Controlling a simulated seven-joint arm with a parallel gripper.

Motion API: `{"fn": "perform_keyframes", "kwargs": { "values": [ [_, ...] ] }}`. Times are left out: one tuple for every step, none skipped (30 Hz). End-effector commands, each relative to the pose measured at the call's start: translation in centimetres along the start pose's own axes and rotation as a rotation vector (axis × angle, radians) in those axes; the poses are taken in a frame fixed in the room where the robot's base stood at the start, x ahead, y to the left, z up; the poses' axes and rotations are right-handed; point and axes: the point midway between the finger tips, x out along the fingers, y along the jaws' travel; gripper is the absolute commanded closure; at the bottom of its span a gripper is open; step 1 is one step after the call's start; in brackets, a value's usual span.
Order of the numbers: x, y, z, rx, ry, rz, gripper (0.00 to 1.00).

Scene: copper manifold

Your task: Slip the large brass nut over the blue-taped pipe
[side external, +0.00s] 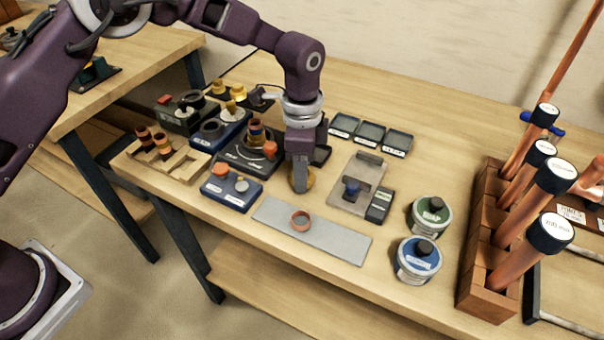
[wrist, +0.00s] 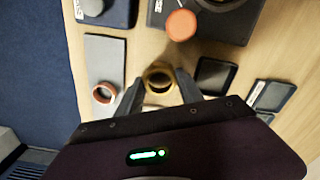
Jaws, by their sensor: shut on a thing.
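The large brass nut (side external: 308,181) is a gold-coloured ring, low over the bench in the side view. It also shows in the wrist view (wrist: 158,71), between my fingertips. My gripper (side external: 299,184) points down and is shut on this nut; its fingers (wrist: 160,86) sit on either side of it. In the side view the near finger hides part of the nut, and I cannot tell whether it touches the bench. Several capped copper pipes (side external: 522,222) stand at the right. A blue piece (side external: 556,131) shows beside the rearmost pipe; I cannot make out blue tape for certain.
The pipes stand in a brown wooden block (side external: 484,270). Two round tins (side external: 418,259) lie between it and my gripper. A copper ring (side external: 301,221) lies on a grey strip (side external: 342,243). Small black trays (side external: 370,133) are behind. Dark fixtures (side external: 238,158) crowd the left.

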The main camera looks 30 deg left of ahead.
Motion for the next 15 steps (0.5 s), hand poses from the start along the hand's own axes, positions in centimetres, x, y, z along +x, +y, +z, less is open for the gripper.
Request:
{"fn": "perform_keyframes", "kwargs": {
  "values": [
    [-1.2,-0.1,-0.1,0.0,0.004,-0.004,0.99],
    [-2.0,-0.1,-0.1,0.0,0.005,-0.005,0.99],
    [-3.1,-0.1,-0.1,0.0,0.005,-0.005,0.99],
    [-3.9,-0.1,-0.1,0.0,0.005,-0.005,0.99],
    [-4.7,-0.1,-0.1,0.0,0.004,-0.004,0.99],
    [-5.7,-0.1,-0.1,0.0,0.005,-0.005,0.99],
    [-6.4,-0.1,-0.1,0.0,0.005,-0.005,0.99],
    [-7.0,-0.1,0.0,0.0,0.004,-0.003,0.99],
    [-7.7,-0.1,-0.1,0.0,0.004,-0.003,0.99],
    [-8.2,-0.2,0.0,-0.003,0.003,-0.003,0.99],
    [-8.6,-0.3,0.2,-0.009,0.003,-0.004,0.99],
    [-9.2,-0.8,0.6,-0.025,0.001,-0.004,0.99],
    [-9.6,-1.2,1.1,-0.042,0.0,-0.004,0.99],
    [-10.0,-1.8,1.6,-0.063,-0.001,-0.003,0.99],
    [-10.6,-2.7,2.5,-0.098,-0.002,-0.005,0.99]
  ]
}}
